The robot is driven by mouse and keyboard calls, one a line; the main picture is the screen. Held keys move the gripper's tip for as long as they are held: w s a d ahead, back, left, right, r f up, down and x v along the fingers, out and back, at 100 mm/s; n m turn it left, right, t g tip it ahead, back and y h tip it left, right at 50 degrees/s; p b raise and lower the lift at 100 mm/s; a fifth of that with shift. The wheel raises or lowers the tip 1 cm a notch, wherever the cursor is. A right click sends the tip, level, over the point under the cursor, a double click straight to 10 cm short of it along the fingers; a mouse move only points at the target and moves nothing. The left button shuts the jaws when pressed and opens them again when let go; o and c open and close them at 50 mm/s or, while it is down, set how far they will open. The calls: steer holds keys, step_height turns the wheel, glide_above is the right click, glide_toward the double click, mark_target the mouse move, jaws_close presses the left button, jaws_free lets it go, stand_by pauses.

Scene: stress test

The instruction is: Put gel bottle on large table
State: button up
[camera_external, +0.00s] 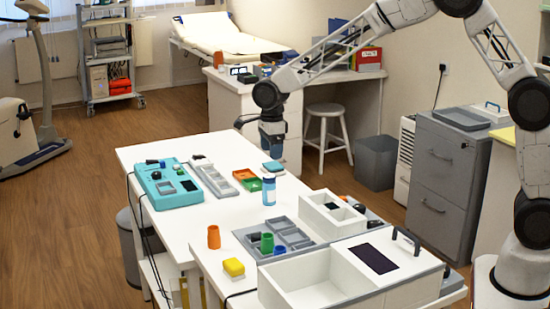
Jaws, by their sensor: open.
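The fingers are small and hard to make out at this size.
White boxes (330,214) fill the right front.

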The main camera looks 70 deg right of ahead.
steer(key=s+a+r+n, duration=0.2)
steer(key=s+r+n, duration=0.25)
steer(key=s, duration=0.35)
steer(key=s+a+r+n+t, duration=0.1)
steer(key=s+r+n, duration=0.4)
steer(key=s, duration=0.4)
steer(key=s+a+r+n, duration=0.2)
steer(key=s+r+n, duration=0.2)
steer(key=s+r, duration=0.3)
steer(key=s+a+f+n+t, duration=0.1)
steer(key=s+n, duration=1.3)
steer(key=s, duration=1.5)
steer(key=shift+s+a+f+t, duration=0.25)
steer(key=shift+a+f+t, duration=0.05)
steer(key=shift+a+f, duration=0.35)
